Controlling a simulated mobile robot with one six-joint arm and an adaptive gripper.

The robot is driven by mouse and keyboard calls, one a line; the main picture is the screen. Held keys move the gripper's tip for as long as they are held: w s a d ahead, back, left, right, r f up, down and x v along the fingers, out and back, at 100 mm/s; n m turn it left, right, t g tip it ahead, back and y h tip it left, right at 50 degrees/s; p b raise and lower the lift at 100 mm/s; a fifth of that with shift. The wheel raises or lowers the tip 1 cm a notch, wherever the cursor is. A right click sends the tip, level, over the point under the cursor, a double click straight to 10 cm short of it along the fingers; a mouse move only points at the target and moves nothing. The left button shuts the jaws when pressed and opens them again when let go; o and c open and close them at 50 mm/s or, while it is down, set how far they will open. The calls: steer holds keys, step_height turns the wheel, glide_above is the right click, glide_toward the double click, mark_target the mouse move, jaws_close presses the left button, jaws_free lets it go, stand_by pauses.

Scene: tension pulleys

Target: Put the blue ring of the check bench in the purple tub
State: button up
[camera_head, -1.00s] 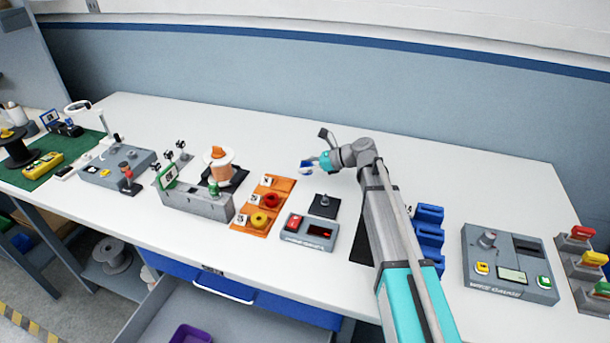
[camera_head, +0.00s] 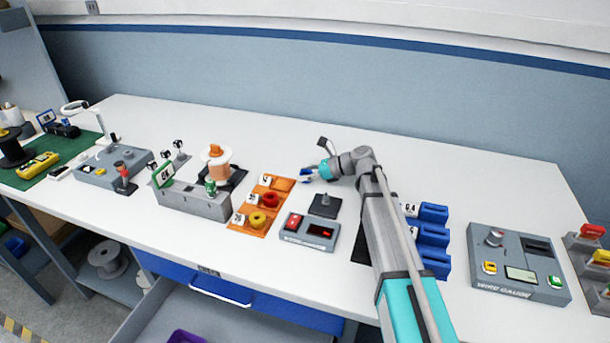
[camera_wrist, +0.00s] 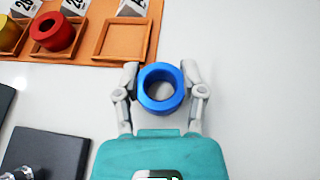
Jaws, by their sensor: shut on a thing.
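My gripper (camera_head: 312,173) is shut on a blue ring (camera_wrist: 161,107). In the wrist view its two fingers (camera_wrist: 161,90) grip the ring from either side, with the hole facing the camera. In the head view the ring (camera_head: 306,173) is small, just right of the orange tray's far end; its height over the white bench is hard to tell. The purple tub (camera_head: 186,337) shows only as a sliver at the bottom edge of the head view, low in front of the bench.
The orange tray (camera_head: 240,226) holds a yellow ring (camera_head: 257,220) and a red ring (camera_head: 270,200); its far compartment is empty. A grey box with a red display (camera_head: 308,232) and a dark scale-like plate (camera_head: 324,206) stand near. Blue holders (camera_head: 433,235) stand right of my arm. The bench behind is clear.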

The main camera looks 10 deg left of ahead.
steer(key=shift+f, duration=0.15)
steer(key=o, duration=1.1)
steer(key=shift+o, duration=0.2)
steer(key=shift+r, duration=0.25)
steer(key=p+v, duration=0.4)
steer(key=v, duration=0.8)
steer(key=shift+f, duration=0.15)
